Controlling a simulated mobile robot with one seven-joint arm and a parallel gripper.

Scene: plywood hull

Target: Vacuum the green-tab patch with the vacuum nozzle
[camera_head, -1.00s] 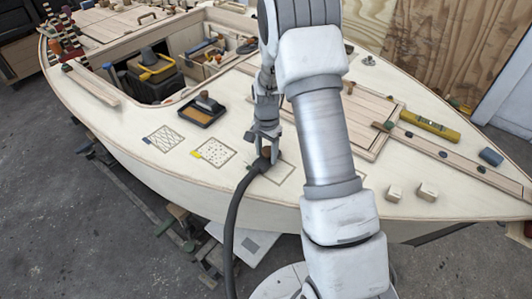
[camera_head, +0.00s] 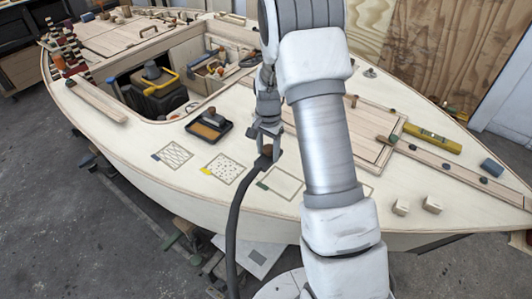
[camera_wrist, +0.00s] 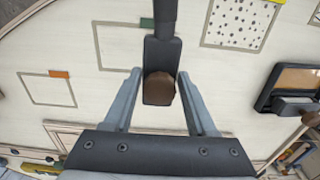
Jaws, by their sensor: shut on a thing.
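My gripper (camera_head: 267,136) is shut on the brown grip of the vacuum nozzle (camera_wrist: 161,56). The nozzle is dark and flat, with a black hose (camera_head: 234,225) hanging from it over the hull's near edge. The green-tab patch (camera_head: 284,184) is a thin square outline on the pale deck, just right of and below the nozzle in the head view. Its inside looks plain. In the wrist view the nozzle covers part of this patch (camera_wrist: 120,50), and its green tab (camera_wrist: 147,22) shows beside the hose. I cannot tell whether the nozzle touches the deck.
A dotted yellow-tab patch (camera_head: 224,168) and a lattice blue-tab patch (camera_head: 173,155) lie to the left. An orange-tab patch (camera_wrist: 47,90) lies on the other side. A black tray (camera_head: 208,125) sits behind the dotted patch. Wooden blocks (camera_head: 432,205) stand at the right.

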